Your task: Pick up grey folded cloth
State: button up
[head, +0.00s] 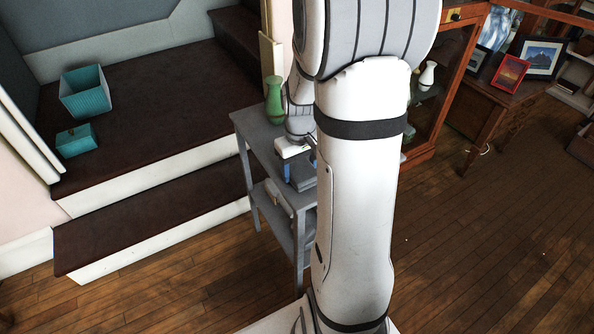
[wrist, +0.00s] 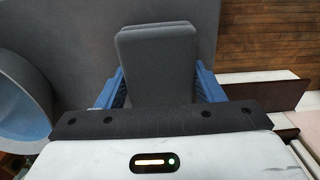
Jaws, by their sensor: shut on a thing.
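The grey folded cloth (wrist: 158,62) is a thick, rounded grey block between the two blue fingers of my gripper (wrist: 160,88) in the wrist view. My gripper is shut on it from both sides. In the head view my gripper (head: 301,172) is over the small grey table (head: 252,133), and part of the cloth (head: 304,184) shows below it. My own arm covers much of the table's right side. I cannot tell whether the cloth touches the tabletop.
A green vase (head: 274,99) stands on the table's far end, close to my wrist. A wooden glass cabinet (head: 440,90) is behind, right of my arm. Teal boxes (head: 85,92) sit on the dark carpeted steps at left.

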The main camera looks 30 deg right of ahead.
aim_at(300, 167)
jog(key=shift+r, duration=0.1)
notch_tip(300, 167, up, 10)
jog(key=shift+f+p, duration=0.15)
jog(key=shift+p, duration=0.95)
jog(key=w+a+f, duration=0.1)
jog(key=w, duration=0.1)
jog(key=w+a+f, duration=0.3)
jog(key=w+a, duration=0.1)
jog(key=shift+w+a+f, duration=0.25)
jog(key=w+a+f+p, duration=0.2)
jog(key=a+p, duration=0.4)
jog(key=p, duration=0.6)
jog(key=shift+w+a+f, duration=0.15)
jog(key=shift+a+f, duration=0.15)
jog(key=shift+f, duration=0.25)
jog(key=shift+f, duration=0.1)
